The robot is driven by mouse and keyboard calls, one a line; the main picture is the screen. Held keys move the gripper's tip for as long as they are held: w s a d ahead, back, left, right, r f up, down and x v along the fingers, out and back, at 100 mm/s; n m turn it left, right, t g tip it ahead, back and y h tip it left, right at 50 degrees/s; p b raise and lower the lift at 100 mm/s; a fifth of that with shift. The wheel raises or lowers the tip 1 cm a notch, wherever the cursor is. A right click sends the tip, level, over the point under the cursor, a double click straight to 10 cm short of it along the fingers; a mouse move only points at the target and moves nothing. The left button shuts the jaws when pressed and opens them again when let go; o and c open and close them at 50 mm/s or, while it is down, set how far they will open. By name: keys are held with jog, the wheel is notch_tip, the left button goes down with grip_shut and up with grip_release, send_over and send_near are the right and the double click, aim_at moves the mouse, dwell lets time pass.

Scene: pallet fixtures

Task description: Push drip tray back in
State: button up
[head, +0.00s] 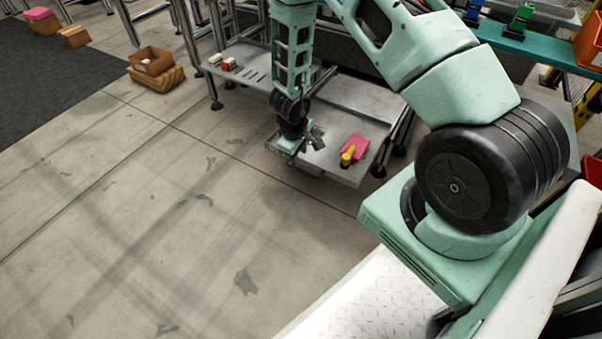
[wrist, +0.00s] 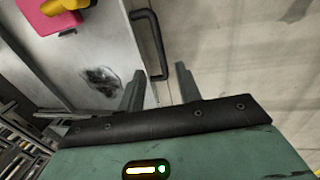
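The grey drip tray (head: 338,171) sticks out from under the bench in the head view. In the wrist view the tray's light grey surface (wrist: 108,40) carries a dark wet-looking stain, and a black bar handle (wrist: 151,40) runs along its front edge. A pink block (head: 355,146) and a yellow object (head: 347,156) rest on the tray. My gripper (head: 312,143) is low over the tray's front left part. In the wrist view its two fingers (wrist: 160,86) stand apart beside the handle's near end; I cannot tell whether they touch it.
A lower shelf (head: 255,68) with small red and white items is behind the tray to the left. Bench legs with black feet stand beside it. An orange-brown bin (head: 152,62) sits on a wooden block at the left. The concrete floor (head: 180,220) in front is clear.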

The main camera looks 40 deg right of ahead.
aim_at(302, 169)
jog(key=f+b, duration=0.1)
jog(key=f, duration=0.1)
jog(key=d+f+b, duration=0.1)
jog(key=f+b, duration=0.1)
jog(key=f, duration=0.1)
jog(key=f+b, duration=0.1)
jog(key=f, duration=0.1)
jog(key=shift+w+d+f+b, duration=0.15)
jog(key=shift+w+f+b, duration=0.15)
jog(key=shift+b, duration=0.1)
jog(key=shift+r, duration=0.1)
jog(key=shift+c, duration=0.3)
grip_shut()
